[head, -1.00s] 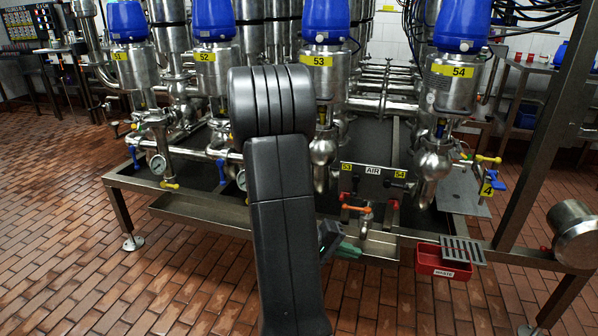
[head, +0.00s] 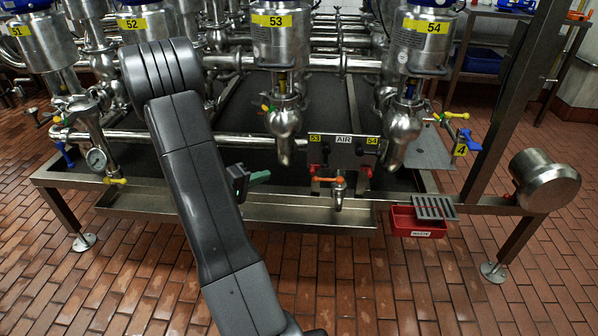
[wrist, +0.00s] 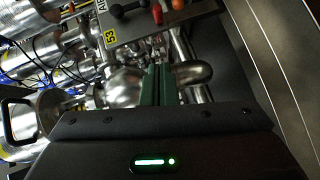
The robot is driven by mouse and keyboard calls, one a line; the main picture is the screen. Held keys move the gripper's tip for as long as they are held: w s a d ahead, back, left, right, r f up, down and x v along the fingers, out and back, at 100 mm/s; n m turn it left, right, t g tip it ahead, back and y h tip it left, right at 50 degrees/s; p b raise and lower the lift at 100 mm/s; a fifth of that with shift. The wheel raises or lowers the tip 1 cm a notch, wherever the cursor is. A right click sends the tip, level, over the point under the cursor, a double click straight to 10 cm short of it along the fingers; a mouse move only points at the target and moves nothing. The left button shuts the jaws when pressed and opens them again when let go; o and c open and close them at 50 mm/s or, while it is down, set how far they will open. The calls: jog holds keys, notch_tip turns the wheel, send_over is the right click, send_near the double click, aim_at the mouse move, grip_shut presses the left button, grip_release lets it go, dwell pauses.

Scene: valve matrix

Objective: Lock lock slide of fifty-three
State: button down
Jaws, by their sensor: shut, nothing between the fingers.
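The AIR panel (head: 343,140) is at the front of the frame in the head view, below valve 53 (head: 280,45). Its left end carries the yellow 53 label (head: 314,138), with a small red piece (head: 315,172) below it; I cannot tell for sure whether this is the lock slide. The panel also shows in the wrist view (wrist: 150,27), at the top, with the 53 label (wrist: 110,36) and a red piece (wrist: 157,14). My gripper (head: 261,177) is left of the panel and apart from it. Its green fingers (wrist: 158,85) are shut and empty.
An orange-handled tap (head: 331,182) hangs below the panel. A red waste bin (head: 412,222) with a grate (head: 434,207) sits to the right. A steel trough (head: 290,213) runs along the front. Valve 54's pipe bulb (head: 402,130) stands right of the panel.

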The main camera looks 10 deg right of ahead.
aim_at(313, 171)
jog(key=s+d+b+x, duration=0.1)
jog(key=s+b+x, duration=0.1)
jog(key=x, duration=1)
jog(key=shift+s+d+f, duration=0.2)
jog(key=shift+d+f, duration=0.1)
jog(key=shift+f, duration=0.05)
jog(key=shift+b, duration=0.3)
jog(key=d+b, duration=0.2)
jog(key=b, duration=0.1)
jog(key=shift+s+d+f, duration=0.15)
jog(key=shift+s+d, duration=0.2)
jog(key=shift+s, duration=0.05)
jog(key=shift+r, duration=0.2)
